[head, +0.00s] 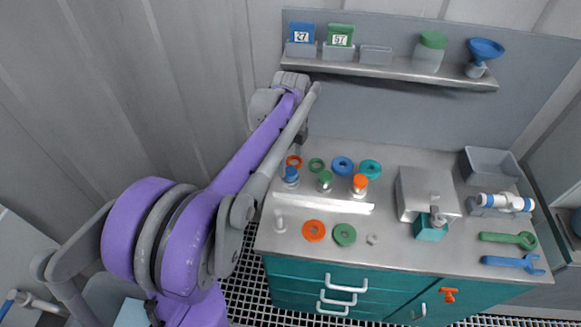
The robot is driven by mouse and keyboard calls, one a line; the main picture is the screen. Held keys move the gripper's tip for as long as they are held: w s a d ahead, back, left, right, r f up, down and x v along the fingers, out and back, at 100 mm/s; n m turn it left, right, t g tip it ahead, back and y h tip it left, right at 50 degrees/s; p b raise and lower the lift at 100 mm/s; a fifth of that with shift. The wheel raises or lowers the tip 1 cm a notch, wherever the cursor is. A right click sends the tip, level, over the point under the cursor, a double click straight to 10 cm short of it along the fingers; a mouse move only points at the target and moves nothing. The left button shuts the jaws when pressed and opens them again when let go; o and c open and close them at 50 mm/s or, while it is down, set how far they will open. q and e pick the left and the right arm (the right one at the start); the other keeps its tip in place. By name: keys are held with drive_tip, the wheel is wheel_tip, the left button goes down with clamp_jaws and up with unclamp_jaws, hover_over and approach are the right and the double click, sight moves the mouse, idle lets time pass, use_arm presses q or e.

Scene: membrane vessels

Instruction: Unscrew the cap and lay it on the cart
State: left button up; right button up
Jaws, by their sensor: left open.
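The cart's grey top (390,255) stands on teal drawers. Three small capped vessels stand upright along its left part: a blue-capped one (291,177), a green-capped one (325,181) and an orange-capped one (359,185). All three caps sit on their vessels. A white tube with blue bands (503,202) lies in a grey holder at the right. My left gripper (302,130) is mostly hidden behind my arm, above the cart's back left corner. It is open, with nothing seen in it. My right gripper is out of view.
Loose rings, including an orange one (313,231) and a green one (345,235), lie at the front left. A metal block with a teal clamp (430,228), a grey bin (491,167) and green (508,239) and blue (514,263) wrenches take the right. A shelf (390,68) hangs behind.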

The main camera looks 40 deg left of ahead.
sight(290, 171)
use_arm(q)
drive_tip(key=m, duration=0.4)
drive_tip(key=shift+m, duration=0.3)
drive_tip(key=shift+f+m, duration=0.3)
drive_tip(key=shift+m, duration=0.2)
wheel_tip(290, 171, down, 2)
drive_tip(key=shift+f+b, duration=0.2)
drive_tip(key=shift+b, duration=0.55)
drive_tip(key=shift+s+f+b, duration=0.15)
drive_tip(key=shift+f+b, duration=0.15)
drive_tip(key=shift+f, duration=0.35)
drive_tip(key=shift+w, duration=0.2)
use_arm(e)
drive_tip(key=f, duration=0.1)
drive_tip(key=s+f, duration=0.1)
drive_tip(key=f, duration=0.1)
use_arm(q)
drive_tip(key=shift+c, duration=0.2)
